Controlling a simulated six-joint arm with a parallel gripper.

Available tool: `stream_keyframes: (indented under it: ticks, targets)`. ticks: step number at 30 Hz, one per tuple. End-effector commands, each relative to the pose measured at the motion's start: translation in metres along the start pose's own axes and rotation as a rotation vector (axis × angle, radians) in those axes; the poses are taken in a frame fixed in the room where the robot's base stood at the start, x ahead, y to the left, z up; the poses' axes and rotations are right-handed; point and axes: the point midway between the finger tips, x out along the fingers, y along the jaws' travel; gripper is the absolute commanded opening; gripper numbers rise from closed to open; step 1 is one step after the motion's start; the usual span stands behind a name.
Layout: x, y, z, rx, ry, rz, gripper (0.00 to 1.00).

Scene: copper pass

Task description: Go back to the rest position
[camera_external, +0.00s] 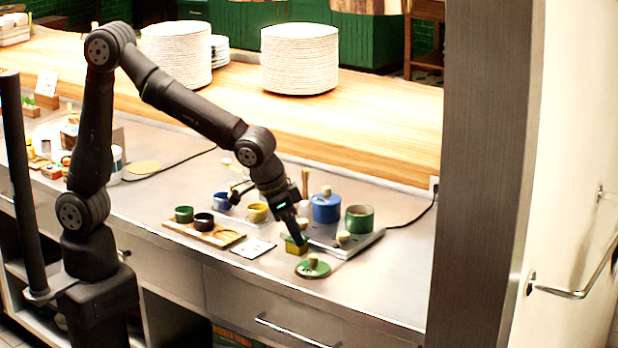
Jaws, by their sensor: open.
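My gripper (297,238) points down over the steel counter (190,262), at the end of my bent, outstretched arm. Its jaws are open. The fingertips are just above or beside a small yellow-and-green block (296,246); I cannot tell whether they touch it. A green lid with a wooden knob (313,268) lies on the counter just in front of the gripper.
A blue pot (326,208) and an open green pot (359,220) stand right of the gripper, by a grey slab (348,250). A wooden tray (222,239) with cups is at left. Plate stacks (299,60) stand on the raised wooden shelf. A metal post (485,170) rises at right.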

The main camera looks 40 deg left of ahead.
Motion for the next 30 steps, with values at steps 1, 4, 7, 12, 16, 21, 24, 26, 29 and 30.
stream_keyframes:
  ticks: [1,4,7,12,16,21,24,26,29,30]
  targets:
    - [-0.008,0.008,0.004,0.004,0.002,0.003,0.41]
    - [-0.023,0.02,0.011,0.003,0.002,0.003,0.41]
    - [-0.037,0.032,0.019,0.003,0.002,0.002,0.41]
    - [-0.046,0.032,0.008,-0.007,-0.001,-0.004,0.41]
    - [-0.045,0.019,-0.015,-0.01,-0.004,-0.006,0.41]
    - [-0.044,0.001,-0.044,-0.012,-0.007,-0.008,0.41]
    - [-0.044,-0.01,-0.061,-0.012,-0.007,-0.007,0.41]
    - [-0.043,-0.017,-0.07,-0.011,-0.007,-0.008,0.41]
    - [-0.043,-0.03,-0.086,-0.012,-0.007,-0.007,0.41]
    - [-0.043,-0.035,-0.092,-0.012,-0.006,-0.006,0.41]
